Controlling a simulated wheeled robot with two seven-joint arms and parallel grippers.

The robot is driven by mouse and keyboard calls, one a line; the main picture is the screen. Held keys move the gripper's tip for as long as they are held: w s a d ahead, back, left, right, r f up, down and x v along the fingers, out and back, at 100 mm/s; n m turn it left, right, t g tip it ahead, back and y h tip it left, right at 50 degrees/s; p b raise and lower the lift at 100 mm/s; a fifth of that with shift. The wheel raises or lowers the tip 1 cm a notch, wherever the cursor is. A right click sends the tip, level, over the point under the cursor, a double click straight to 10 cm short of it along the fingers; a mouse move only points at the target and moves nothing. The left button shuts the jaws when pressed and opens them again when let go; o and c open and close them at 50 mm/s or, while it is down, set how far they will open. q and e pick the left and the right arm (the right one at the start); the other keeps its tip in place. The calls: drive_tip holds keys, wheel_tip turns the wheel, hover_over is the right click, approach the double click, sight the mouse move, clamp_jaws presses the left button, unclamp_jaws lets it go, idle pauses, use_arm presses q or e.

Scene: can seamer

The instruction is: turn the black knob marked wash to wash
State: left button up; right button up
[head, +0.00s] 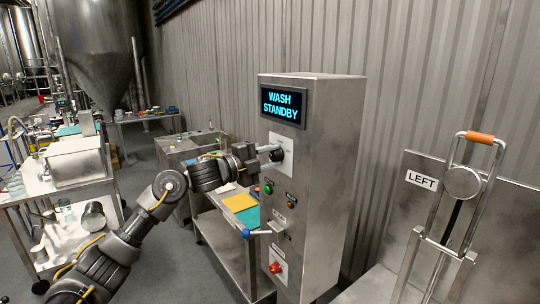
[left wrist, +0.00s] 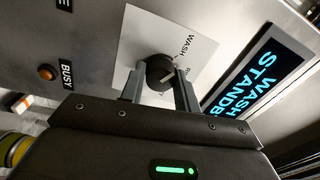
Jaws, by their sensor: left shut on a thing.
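The black knob (left wrist: 159,70) sits on a white label plate (left wrist: 133,42) on the grey metal cabinet. Its light pointer mark slants across its face. The word WASH is printed on the plate near the knob, and a second word is partly hidden by a finger. My left gripper (left wrist: 159,88) has its two fingers on either side of the knob, shut on it. In the head view the left gripper (head: 268,152) reaches the plate (head: 286,158) from the left and partly covers the knob. A screen (head: 283,104) above reads WASH STANDBY. My right gripper is not in view.
Below the knob, the cabinet front carries a green button (head: 268,189), an amber lamp (head: 291,205), a blue-ended lever (head: 262,232) and a red knob (head: 275,267). A metal frame with an orange grip (head: 480,137) stands at the right. Benches stand at the left.

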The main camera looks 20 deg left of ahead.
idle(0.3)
use_arm(q)
drive_tip(key=o, duration=1)
drive_tip(key=b+v, duration=0.3)
drive_tip(key=v, duration=0.7)
drive_tip(key=shift+s+a+f+b, duration=0.1)
drive_tip(key=shift+s+a+b, duration=0.15)
drive_tip(key=shift+b, duration=0.15)
